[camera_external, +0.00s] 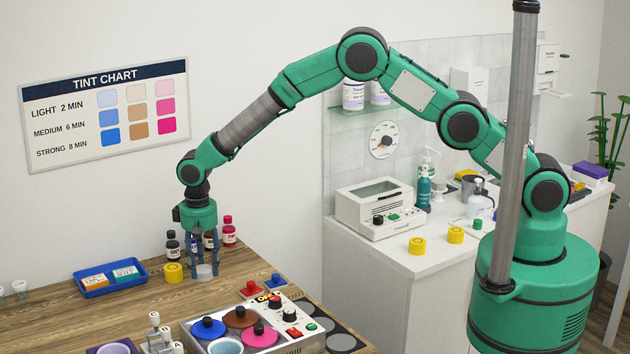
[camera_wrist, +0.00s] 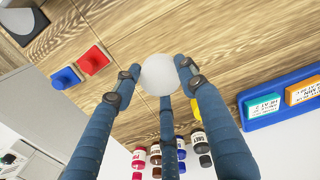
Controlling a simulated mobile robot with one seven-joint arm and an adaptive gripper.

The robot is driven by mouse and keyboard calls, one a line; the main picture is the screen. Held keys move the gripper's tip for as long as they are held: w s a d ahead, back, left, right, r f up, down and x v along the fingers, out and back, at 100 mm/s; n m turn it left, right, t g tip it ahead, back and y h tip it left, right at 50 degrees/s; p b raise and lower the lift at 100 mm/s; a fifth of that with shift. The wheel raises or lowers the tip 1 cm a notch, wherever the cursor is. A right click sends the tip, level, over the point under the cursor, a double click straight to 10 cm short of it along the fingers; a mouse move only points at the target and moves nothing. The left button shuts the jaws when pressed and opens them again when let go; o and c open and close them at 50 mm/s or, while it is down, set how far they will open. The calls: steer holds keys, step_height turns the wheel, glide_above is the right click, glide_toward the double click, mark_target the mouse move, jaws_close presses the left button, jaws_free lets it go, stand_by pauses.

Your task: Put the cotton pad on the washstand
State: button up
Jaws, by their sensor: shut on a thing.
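The cotton pad (camera_external: 205,272) is a white round disc at the wooden worktop, near its back. My gripper (camera_external: 205,266) points down with its blue fingers closed around the pad. In the wrist view the pad (camera_wrist: 159,74) sits between the fingertips of my gripper (camera_wrist: 160,80). I cannot tell whether it still touches the wood. The washstand (camera_external: 365,290) appears to be the white cabinet with a tiled splashback, to the right of the worktop. A white device, bottles and yellow round pieces stand on it. Part of its top is hidden behind my arm.
Several small bottles (camera_external: 229,232) stand right behind my gripper, and a yellow round piece (camera_external: 173,273) is just left. A blue tray (camera_external: 110,278) lies farther left. A panel with coloured knobs (camera_external: 255,325) is in front. The washstand's front left top (camera_external: 390,250) has bare room.

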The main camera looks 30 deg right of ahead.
mark_target(203, 269)
step_height(203, 269, up, 3)
steer(key=shift+r, duration=0.1)
steer(key=shift+f, duration=0.25)
step_height(203, 269, down, 10)
steer(key=shift+r, duration=5.2)
steer(key=shift+c, duration=0.4)
steer(key=shift+f, duration=4.35)
steer(key=shift+r, duration=0.1)
steer(key=shift+r, duration=4.05)
